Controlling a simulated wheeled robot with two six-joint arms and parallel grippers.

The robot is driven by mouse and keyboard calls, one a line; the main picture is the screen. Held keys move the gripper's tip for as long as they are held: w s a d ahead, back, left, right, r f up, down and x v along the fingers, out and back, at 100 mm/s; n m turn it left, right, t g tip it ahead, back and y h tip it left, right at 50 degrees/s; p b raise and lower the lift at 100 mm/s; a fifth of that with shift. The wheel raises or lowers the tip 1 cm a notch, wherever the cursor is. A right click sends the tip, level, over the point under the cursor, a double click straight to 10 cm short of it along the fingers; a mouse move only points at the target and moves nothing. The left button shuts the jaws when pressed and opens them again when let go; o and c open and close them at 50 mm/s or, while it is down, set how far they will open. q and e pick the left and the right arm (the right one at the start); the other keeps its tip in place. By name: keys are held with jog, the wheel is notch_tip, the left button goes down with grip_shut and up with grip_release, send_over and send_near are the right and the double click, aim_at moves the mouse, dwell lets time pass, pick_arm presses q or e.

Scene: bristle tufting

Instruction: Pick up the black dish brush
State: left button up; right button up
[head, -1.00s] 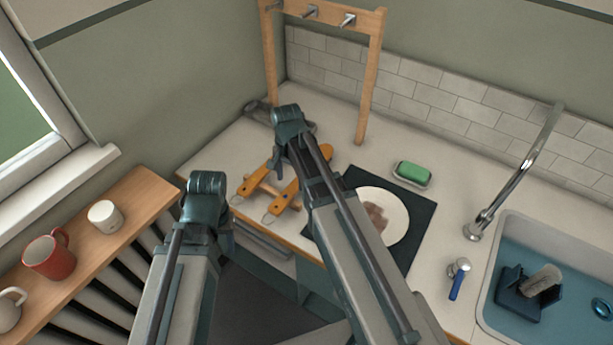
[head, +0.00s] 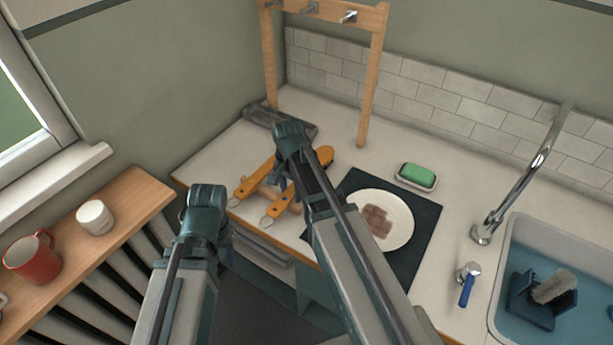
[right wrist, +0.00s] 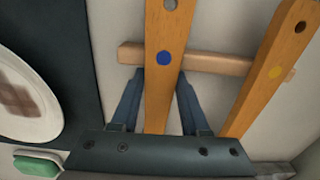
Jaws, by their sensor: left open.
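I cannot clearly make out a black dish brush. Two tools with flat orange wooden handles lie on the counter across a wooden bar (right wrist: 215,63). One handle has a blue dot (right wrist: 163,90); the other has a yellow dot (right wrist: 258,90). Thin loops show at their near ends in the head view. My right gripper (head: 282,182), also in the right wrist view (right wrist: 160,90), is open, with its fingers on either side of the blue-dot handle. My left gripper (head: 226,243) is open, mostly hidden behind its arm, before the counter's front edge.
A plate (head: 402,237) with brown food lies on a dark mat (head: 425,225). A green sponge (head: 416,175) sits in a dish behind it. A wooden hook rack (head: 370,80) stands behind. A dark block with a grey-bristled piece (head: 553,288) is in the sink.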

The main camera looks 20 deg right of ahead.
grip_shut()
pick_arm(q)
jog(key=shift+r, duration=0.15)
pick_arm(e)
jog(key=shift+r, duration=0.1)
